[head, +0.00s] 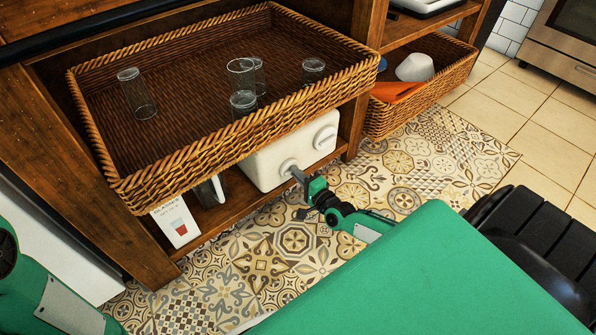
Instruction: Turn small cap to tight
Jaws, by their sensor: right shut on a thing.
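A white container (262,166) stands on the lower shelf, under the wicker tray. Two round white caps show on its front. The large cap (326,138) is on the right and free. The small cap (287,165) is on the left, at the tip of my right gripper (298,174). My right gripper reaches in from the lower right and is shut on the small cap, partly covering it. Whether the cap is tight cannot be told. Part of my left arm shows at the lower left, but its gripper is out of view.
The wicker tray (125,194) above holds several clear glasses and overhangs the container. A glasses box (177,221) and a glass jug (207,192) stand left of the container. A wooden post (354,125) is on the right. The patterned floor in front is clear.

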